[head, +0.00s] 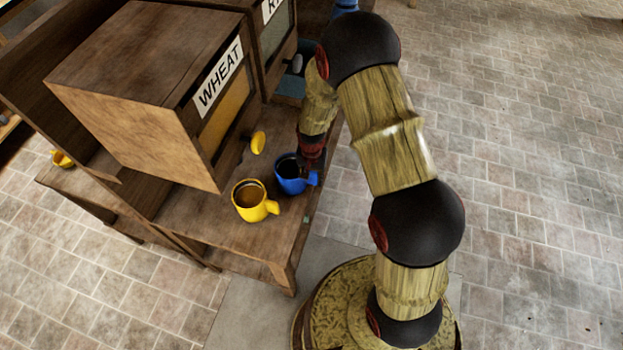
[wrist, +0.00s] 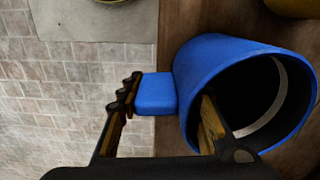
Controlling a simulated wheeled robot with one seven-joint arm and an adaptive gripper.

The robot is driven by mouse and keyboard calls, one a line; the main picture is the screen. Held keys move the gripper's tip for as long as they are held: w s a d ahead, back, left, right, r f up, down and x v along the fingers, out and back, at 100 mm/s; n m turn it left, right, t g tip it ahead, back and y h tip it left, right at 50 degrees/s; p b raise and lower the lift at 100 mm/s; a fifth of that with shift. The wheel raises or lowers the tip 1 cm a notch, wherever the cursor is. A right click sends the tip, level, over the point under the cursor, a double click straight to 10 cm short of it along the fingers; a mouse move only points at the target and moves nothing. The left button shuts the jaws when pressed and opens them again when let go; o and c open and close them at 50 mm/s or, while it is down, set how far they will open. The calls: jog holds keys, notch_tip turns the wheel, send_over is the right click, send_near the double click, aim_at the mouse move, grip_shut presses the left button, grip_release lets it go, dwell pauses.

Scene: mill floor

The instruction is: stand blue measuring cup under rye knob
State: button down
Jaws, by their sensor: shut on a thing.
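The blue measuring cup (head: 288,184) is upright beside the yellow cup, near the bench's front edge; I cannot tell whether it touches the bench. My gripper (head: 312,165) is shut on the blue cup at its handle side. In the wrist view my gripper (wrist: 168,92) has one finger inside the rim of the blue cup (wrist: 215,58) and the other by its handle. The cup's inside looks dark and empty. The rye bin (head: 270,40) stands behind the wheat bin, its label partly cut off.
A yellow cup (head: 243,208) with brown contents stands left of the blue cup. The wheat bin (head: 140,75) has a yellow knob (head: 258,142) above the bench (head: 190,218). A blue-grey surface (head: 290,86) shows below the rye bin. Open tiled floor lies right.

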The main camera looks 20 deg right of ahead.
jog(key=shift+f, duration=0.2)
jog(key=c, duration=1.3)
grip_release()
jog(key=shift+o, duration=0.4)
jog(key=shift+r, duration=0.1)
